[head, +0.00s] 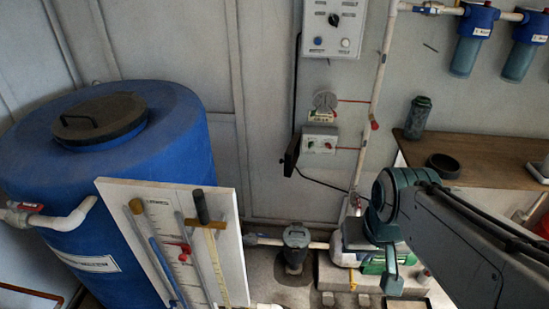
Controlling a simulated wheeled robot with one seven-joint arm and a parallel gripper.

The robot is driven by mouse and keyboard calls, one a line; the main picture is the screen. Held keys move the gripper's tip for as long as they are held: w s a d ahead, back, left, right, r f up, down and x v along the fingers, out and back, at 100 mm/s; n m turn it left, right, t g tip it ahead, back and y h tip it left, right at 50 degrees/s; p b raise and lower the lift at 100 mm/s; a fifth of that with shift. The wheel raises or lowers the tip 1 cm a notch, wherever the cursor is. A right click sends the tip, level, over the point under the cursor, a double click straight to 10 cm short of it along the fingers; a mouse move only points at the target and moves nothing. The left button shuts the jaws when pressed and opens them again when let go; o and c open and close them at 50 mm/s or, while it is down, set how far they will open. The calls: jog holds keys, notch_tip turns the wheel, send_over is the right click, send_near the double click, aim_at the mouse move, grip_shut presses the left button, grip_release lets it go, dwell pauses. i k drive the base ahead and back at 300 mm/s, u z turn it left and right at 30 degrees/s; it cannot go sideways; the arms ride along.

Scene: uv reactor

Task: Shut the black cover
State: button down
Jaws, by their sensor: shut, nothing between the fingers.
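A dark, narrow black cover (291,156) stands out at a tilt beside the left edge of a small pale switch box (319,145) on the back wall. The box's front with its small coloured buttons is exposed, so the cover looks open. How it is hinged is too small to tell. My gripper (392,285) is at the end of my teal wrist, low and to the right of the cover, well apart from it. It is shut and empty; its fingertips are small and dark here.
A blue tank (180,150) with a dark lid fills the left. A white board (120,215) with gauges stands before it. A pump (296,240) and pipes lie below the switch box. A vertical pipe (380,80) runs to its right. A brown shelf (490,165) is at right.

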aim_at(292, 153)
jog(key=k, duration=0.2)
jog(key=z, duration=0.9)
jog(key=i, duration=0.95)
jog(key=u, duration=2.4)
jog(key=i, duration=0.5)
